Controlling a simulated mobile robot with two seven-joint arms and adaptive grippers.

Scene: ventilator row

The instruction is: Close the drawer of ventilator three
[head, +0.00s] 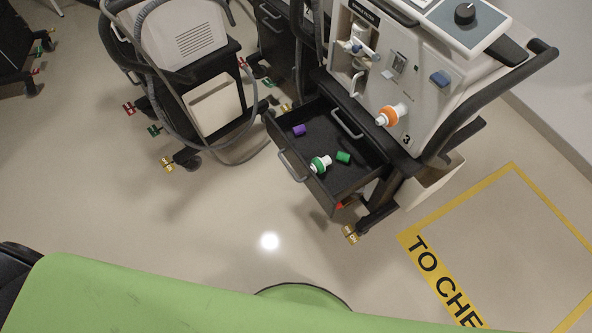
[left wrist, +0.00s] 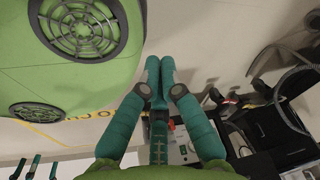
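Ventilator three (head: 405,95), a white unit with a black "3" on its front, stands at the upper right of the head view. Its dark drawer (head: 318,193) is pulled well out, with a grey handle (head: 292,166) on its front. Inside lie a purple piece (head: 299,130), a green piece (head: 343,157) and a white-and-green connector (head: 320,164). My left gripper (left wrist: 160,62) shows in the left wrist view with its teal fingers together and nothing visible between them. Neither gripper shows in the head view. I cannot make out the drawer clearly in the wrist view.
Another ventilator (head: 205,60) stands to the left, with a hanging hose and wheeled feet. Yellow floor tape (head: 455,190) marks an area at the right. The floor in front of the drawer is clear. Small teal shapes at the lower left of the wrist view are unclear.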

